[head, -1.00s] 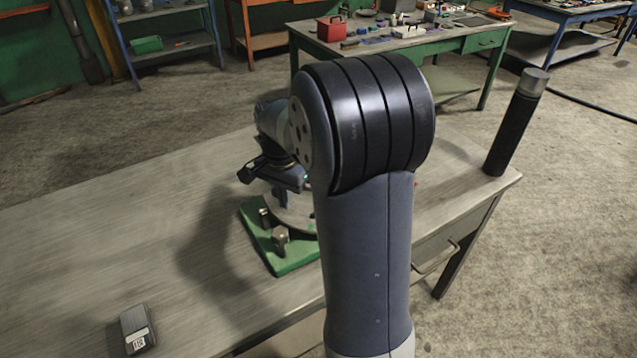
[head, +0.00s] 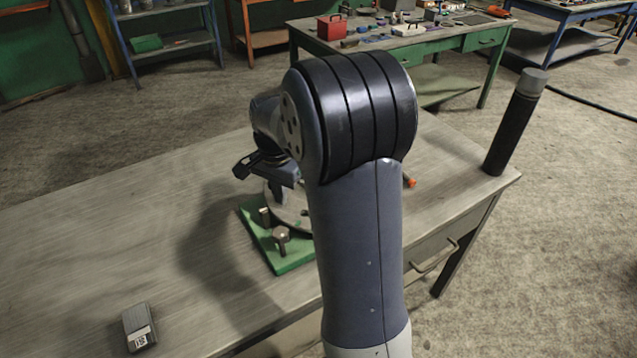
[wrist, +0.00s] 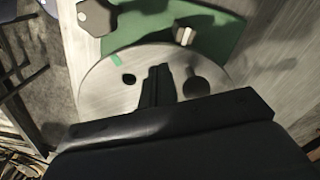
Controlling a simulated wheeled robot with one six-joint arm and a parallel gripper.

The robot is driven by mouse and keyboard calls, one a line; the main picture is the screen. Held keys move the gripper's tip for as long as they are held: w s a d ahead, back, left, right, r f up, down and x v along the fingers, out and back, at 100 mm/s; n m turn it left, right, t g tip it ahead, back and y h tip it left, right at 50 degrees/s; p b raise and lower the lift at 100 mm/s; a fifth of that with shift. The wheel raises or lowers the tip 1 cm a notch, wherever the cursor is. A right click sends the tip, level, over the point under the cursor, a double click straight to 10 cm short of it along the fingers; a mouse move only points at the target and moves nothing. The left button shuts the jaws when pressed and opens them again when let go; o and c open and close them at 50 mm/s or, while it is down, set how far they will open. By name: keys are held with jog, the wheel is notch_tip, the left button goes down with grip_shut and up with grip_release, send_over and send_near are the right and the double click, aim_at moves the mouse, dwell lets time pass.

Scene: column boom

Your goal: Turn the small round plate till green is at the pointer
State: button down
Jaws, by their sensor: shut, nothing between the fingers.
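The small round plate (wrist: 105,85) is a pale grey disc in the wrist view, with a green mark (wrist: 119,62) near its upper left rim. A dark round hole or spot (wrist: 129,79) and a dark round knob-like shape (wrist: 195,82) show on it. The plate (head: 292,212) is partly hidden by my arm in the head view. It sits on a green base (head: 292,262). A small light metal piece (wrist: 184,36) stands by the upper rim; I cannot tell whether it is the pointer. My gripper (wrist: 158,76) is shut and empty, over the plate; contact is unclear.
A metal post with a knob (head: 281,238) rises from the base's near corner. A dark cylinder (head: 514,122) stands at the table's right end. A small labelled grey device (head: 138,327) lies front left. The table's left part (head: 100,240) is clear.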

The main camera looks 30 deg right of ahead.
jog(key=shift+w, duration=0.15)
jog(key=shift+w+a+p, duration=0.15)
jog(key=shift+w+p, duration=0.25)
jog(key=shift+w, duration=0.35)
jog(key=shift+w+p, duration=0.45)
jog(key=shift+w, duration=0.55)
jog(key=shift+w+p, duration=0.4)
jog(key=shift+w, duration=0.55)
